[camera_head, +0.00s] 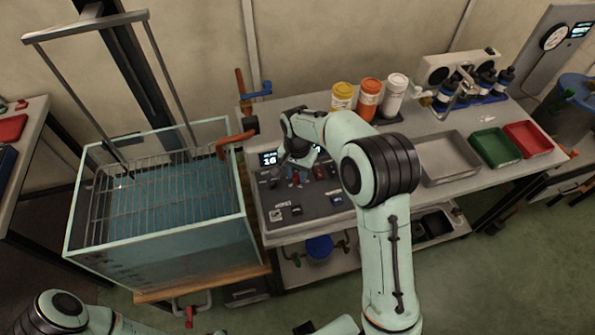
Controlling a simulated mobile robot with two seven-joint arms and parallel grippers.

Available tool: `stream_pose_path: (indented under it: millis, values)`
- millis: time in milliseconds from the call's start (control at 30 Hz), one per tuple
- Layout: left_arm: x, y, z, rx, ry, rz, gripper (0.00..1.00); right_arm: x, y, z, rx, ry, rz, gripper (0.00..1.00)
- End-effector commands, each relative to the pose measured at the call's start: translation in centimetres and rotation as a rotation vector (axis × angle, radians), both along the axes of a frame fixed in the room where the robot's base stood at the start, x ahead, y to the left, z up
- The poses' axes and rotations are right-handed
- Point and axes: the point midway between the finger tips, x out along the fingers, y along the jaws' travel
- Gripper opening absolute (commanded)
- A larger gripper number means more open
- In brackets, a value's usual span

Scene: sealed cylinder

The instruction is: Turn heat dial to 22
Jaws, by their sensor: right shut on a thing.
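The grey control panel (320,206) lies on the bench right of the water tank. A small lit display (268,158) at its upper left seems to read 16. My right arm reaches over the bench from the front, and my right gripper (298,168) points down at the panel just right of this display. It is shut on what looks like the heat dial; the gripper hides most of the dial, so its pointer cannot be read. My left arm shows only in the bottom left corner, and its gripper is out of view.
A glass tank (155,250) with a wire rack and blue water stands left of the panel. Yellow (342,95), orange (368,98) and white (393,97) jars stand behind my right arm. Grey (447,158), green (495,147) and red (528,138) trays lie to the right.

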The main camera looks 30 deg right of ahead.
Motion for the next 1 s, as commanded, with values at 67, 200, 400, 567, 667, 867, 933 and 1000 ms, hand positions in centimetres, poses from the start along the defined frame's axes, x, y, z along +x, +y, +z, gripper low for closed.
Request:
stream_pose_path:
  millis: [67, 200, 400, 567, 667, 867, 933, 1000]
  values:
    - [0.07, -0.01, 0.10, 0.000, -0.001, 0.000, 0.00, 0.06, 0.04, 0.04, 0.000, -0.001, -0.041, 0.00]
    - [0.14, 0.00, 0.18, 0.000, -0.001, -0.001, 0.00, 0.03, -0.01, 0.02, -0.001, -0.001, -0.100, 0.00]
    - [0.18, 0.00, 0.24, 0.000, -0.002, 0.000, 0.00, 0.03, -0.03, 0.00, -0.001, -0.001, -0.142, 0.00]
    - [0.19, 0.00, 0.24, 0.000, -0.002, 0.000, 0.00, 0.03, -0.03, 0.00, -0.001, -0.001, -0.152, 0.00]
    - [0.18, 0.00, 0.24, 0.000, -0.002, 0.000, 0.00, 0.02, -0.03, -0.01, -0.001, -0.001, -0.153, 0.00]
    - [0.18, 0.00, 0.24, 0.000, -0.002, 0.000, 0.00, 0.03, -0.04, -0.01, -0.001, -0.001, -0.152, 0.00]
    - [0.18, 0.00, 0.24, 0.000, -0.002, 0.000, 0.00, 0.02, -0.05, -0.01, -0.001, -0.001, -0.152, 0.52]
    - [0.18, 0.00, 0.24, 0.000, -0.002, 0.000, 0.00, 0.02, -0.05, 0.00, -0.001, -0.001, -0.152, 0.55]
